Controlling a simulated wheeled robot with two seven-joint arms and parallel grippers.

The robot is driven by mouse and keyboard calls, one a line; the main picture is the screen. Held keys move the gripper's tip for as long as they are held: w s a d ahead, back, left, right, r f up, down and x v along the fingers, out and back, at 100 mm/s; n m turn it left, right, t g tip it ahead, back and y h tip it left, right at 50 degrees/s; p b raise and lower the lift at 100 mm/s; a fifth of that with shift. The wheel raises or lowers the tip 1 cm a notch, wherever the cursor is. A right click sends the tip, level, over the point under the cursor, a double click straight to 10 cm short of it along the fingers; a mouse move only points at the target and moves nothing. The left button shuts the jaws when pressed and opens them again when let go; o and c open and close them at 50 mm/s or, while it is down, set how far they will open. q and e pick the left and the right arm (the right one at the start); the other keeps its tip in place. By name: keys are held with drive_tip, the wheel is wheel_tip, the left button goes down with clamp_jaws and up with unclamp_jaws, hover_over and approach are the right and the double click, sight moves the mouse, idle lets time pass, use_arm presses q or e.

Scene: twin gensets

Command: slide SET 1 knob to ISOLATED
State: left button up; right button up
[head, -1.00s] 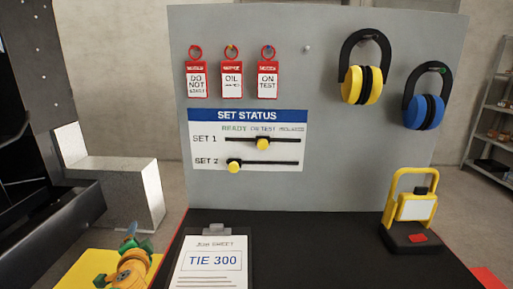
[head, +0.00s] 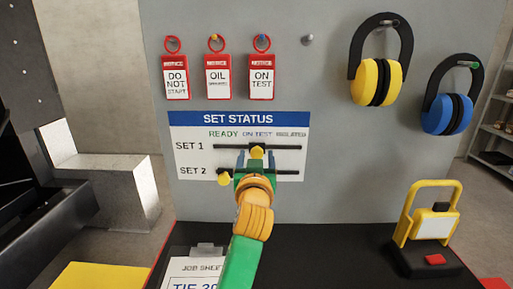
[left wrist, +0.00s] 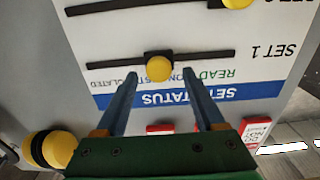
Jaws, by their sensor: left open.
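The SET 1 knob (head: 257,151) is a yellow round knob on a black slot, near mid-slot below ON TEST. The SET STATUS panel (head: 185,132) is white with a blue header; ISOLATED is printed at its right end. My left gripper (head: 255,157) is open in front of the panel, a finger on each side of the SET 1 knob. The left wrist view, upside down, shows the knob (left wrist: 158,68) between the blue fingertips with a gap on each side. The SET 2 knob (head: 224,178) is at its slot's left end, partly hidden slot beside it. My right gripper is not in view.
Red tags (head: 218,80) hang above the panel. Yellow earmuffs (head: 378,82) and blue earmuffs (head: 447,113) hang to the right. A yellow-handled lamp-like unit (head: 428,225) stands on the black bench (head: 340,255). A job sheet clipboard (head: 196,265) lies below my arm.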

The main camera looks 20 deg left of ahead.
sight(257, 154)
use_arm(q)
drive_tip(key=x, duration=0.3)
drive_tip(key=shift+w+f, duration=0.2)
drive_tip(key=shift+f, duration=0.05)
drive_tip(key=shift+s, duration=0.1)
drive_tip(key=shift+s+r, duration=0.1)
clamp_jaws()
idle(1.0)
